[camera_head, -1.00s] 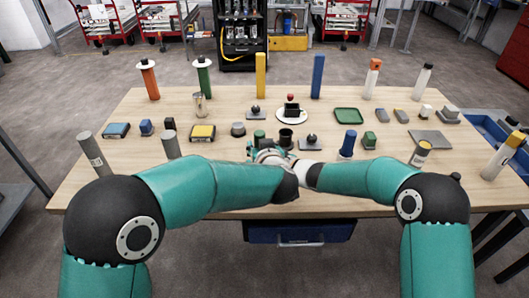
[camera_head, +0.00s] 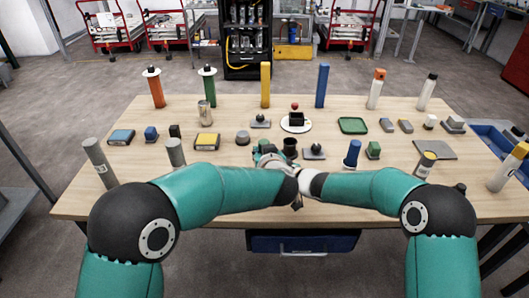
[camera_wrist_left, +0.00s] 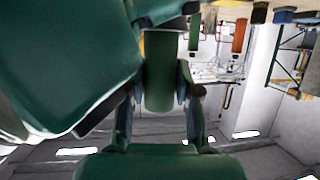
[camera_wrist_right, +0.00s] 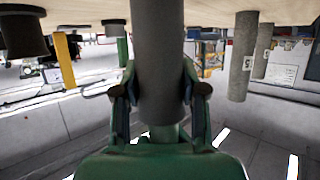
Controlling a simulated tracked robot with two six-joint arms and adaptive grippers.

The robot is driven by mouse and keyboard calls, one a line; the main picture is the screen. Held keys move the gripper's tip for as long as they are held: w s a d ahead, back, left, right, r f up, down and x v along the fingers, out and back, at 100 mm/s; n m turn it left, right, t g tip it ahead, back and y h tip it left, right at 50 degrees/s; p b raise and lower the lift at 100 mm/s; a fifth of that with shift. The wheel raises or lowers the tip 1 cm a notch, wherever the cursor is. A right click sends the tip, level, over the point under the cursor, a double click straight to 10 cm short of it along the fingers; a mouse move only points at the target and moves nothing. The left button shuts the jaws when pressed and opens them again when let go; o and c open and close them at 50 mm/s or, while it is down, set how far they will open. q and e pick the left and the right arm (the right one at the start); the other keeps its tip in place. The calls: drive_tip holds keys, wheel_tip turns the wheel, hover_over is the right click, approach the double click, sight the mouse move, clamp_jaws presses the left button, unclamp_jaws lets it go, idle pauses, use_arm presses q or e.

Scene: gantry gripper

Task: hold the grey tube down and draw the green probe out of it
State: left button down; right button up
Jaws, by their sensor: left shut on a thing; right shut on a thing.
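In the left wrist view, my left gripper (camera_wrist_left: 160,100) is shut on the green probe (camera_wrist_left: 163,75), a plain green cylinder. In the right wrist view, my right gripper (camera_wrist_right: 160,95) is shut on the grey tube (camera_wrist_right: 159,75), a thick dark grey cylinder. In the head view, my left gripper (camera_head: 270,160) and my right gripper (camera_head: 303,186) are close together above the table's front middle. My arms mostly hide the tube and probe there. I cannot tell how much of the probe is inside the tube.
The wooden table (camera_head: 225,180) holds many small things. A black cup (camera_head: 290,147) stands just behind my grippers, and a blue bottle-shaped piece (camera_head: 352,153) stands to the right. Grey cylinders (camera_head: 100,162) stand at the left. A blue drawer (camera_head: 305,243) is under the front edge.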

sight(264, 140)
use_arm(q)
drive_tip(key=shift+r, duration=1.9)
use_arm(e)
drive_tip(key=shift+s+f, duration=0.1)
drive_tip(key=shift+f, duration=0.25)
use_arm(q)
drive_tip(key=shift+w, duration=0.1)
drive_tip(key=shift+r, duration=1.4)
drive_tip(key=shift+a+r, duration=0.1)
drive_tip(key=shift+r, duration=1.4)
use_arm(e)
drive_tip(key=shift+r, duration=0.1)
use_arm(q)
drive_tip(key=shift+f, duration=0.2)
use_arm(e)
drive_tip(key=shift+r, duration=0.15)
